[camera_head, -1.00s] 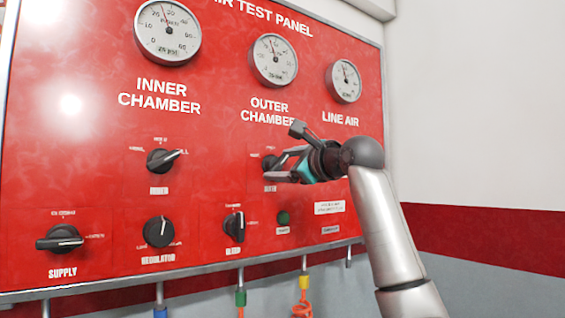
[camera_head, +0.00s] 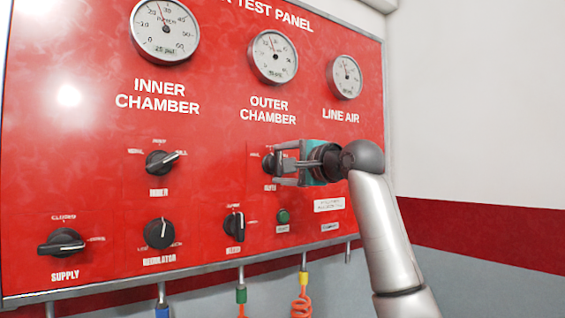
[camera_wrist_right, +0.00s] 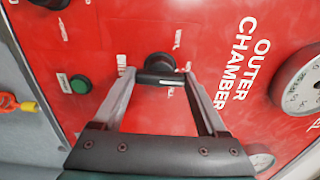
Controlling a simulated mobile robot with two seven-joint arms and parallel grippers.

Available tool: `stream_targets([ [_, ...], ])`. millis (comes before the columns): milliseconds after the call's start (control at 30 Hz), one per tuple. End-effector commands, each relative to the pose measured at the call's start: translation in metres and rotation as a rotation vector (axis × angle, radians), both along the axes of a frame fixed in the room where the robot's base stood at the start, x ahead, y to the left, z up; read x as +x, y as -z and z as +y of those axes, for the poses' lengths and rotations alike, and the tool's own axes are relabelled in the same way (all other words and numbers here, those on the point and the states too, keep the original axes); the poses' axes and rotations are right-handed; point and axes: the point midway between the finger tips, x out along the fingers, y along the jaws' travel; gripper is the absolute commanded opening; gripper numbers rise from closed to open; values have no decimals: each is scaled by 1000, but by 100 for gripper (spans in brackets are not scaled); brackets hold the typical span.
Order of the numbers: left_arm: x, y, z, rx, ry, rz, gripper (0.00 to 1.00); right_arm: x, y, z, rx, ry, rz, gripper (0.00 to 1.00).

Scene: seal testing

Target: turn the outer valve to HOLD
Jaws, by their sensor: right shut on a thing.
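The outer valve is a black knob (camera_head: 269,164) on the red panel under the OUTER CHAMBER label. My right gripper (camera_head: 279,165) is at this knob, with its fingers reaching to the panel on either side of it. In the right wrist view the knob (camera_wrist_right: 160,72) shows between the two fingertips, its bar handle lying across the gap, and the gripper is shut on it. The small position labels around the knob are partly covered or too small to read surely. My left gripper is not in view.
The inner valve knob (camera_head: 161,162) is to the left. The supply (camera_head: 61,242), regulator (camera_head: 159,232) and bleed (camera_head: 234,226) knobs sit lower. A green button (camera_head: 283,216) is just below my right gripper. Gauges (camera_head: 273,57) line the top, and hoses hang below the panel.

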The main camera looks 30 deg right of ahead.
Motion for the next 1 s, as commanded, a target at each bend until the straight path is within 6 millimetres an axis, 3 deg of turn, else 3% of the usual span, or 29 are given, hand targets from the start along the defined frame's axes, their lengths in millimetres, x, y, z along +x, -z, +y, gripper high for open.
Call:
stream_targets([
  [567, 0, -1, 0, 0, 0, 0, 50, 0, 1, 0, -31, -1, -3, 19],
  [600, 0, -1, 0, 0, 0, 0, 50, 0, 1, 0, -31, -1, -3, 78],
  [800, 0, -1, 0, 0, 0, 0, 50, 0, 1, 0, -30, -1, -3, 100],
  [1000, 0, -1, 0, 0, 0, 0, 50, 0, 0, 0, -30, 0, -4, 100],
])
